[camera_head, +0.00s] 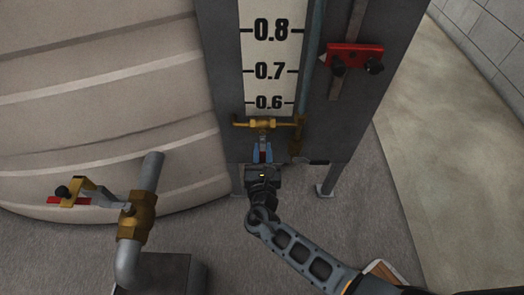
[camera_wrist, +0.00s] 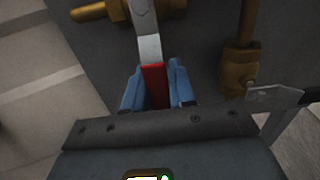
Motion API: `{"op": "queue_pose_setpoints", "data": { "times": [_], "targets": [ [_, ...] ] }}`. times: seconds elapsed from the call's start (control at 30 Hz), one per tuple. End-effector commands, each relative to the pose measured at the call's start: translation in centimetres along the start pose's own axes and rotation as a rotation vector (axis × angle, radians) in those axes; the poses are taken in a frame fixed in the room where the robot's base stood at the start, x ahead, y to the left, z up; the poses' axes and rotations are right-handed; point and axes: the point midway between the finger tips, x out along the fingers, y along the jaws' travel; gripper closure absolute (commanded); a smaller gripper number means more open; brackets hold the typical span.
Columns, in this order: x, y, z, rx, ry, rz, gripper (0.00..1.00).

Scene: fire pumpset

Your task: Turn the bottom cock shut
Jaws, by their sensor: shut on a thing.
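The bottom cock (camera_head: 263,124) is a brass fitting lying crosswise on the dark panel below the 0.6 mark. Part of its brass body also shows at the top of the wrist view (camera_wrist: 98,11). Its lever (camera_wrist: 149,47) is a flat metal strip with a red grip (camera_wrist: 154,84), pointing down toward my gripper. My gripper (camera_head: 262,150) is below the cock, with its blue fingers shut on the red grip, one finger on each side. The fingers hide part of the grip.
A brass fitting (camera_head: 297,141) with a small grey lever (camera_wrist: 274,97) sits just right of the cock. A red slider (camera_head: 355,56) is higher on the panel. A pipe with a brass valve (camera_head: 137,214) stands at lower left, by a large ribbed tank (camera_head: 95,95). Floor at right is clear.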

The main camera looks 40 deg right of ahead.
Motion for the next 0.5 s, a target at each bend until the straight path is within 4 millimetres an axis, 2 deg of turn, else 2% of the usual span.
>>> {"op": "queue_pose_setpoints", "data": {
  "times": [0.1,0.13,0.3,0.33,0.5],
  "targets": [
    [0.04,0.09,0.29,-0.002,-0.006,0.000,1.00],
    [0.04,0.09,0.29,-0.002,-0.006,0.000,0.73],
    [0.03,0.05,0.20,-0.001,-0.004,0.000,0.57],
    [0.03,0.05,0.18,-0.001,-0.004,0.000,0.54],
    [0.02,0.02,0.11,0.000,-0.002,0.000,0.54]
  ]
}}
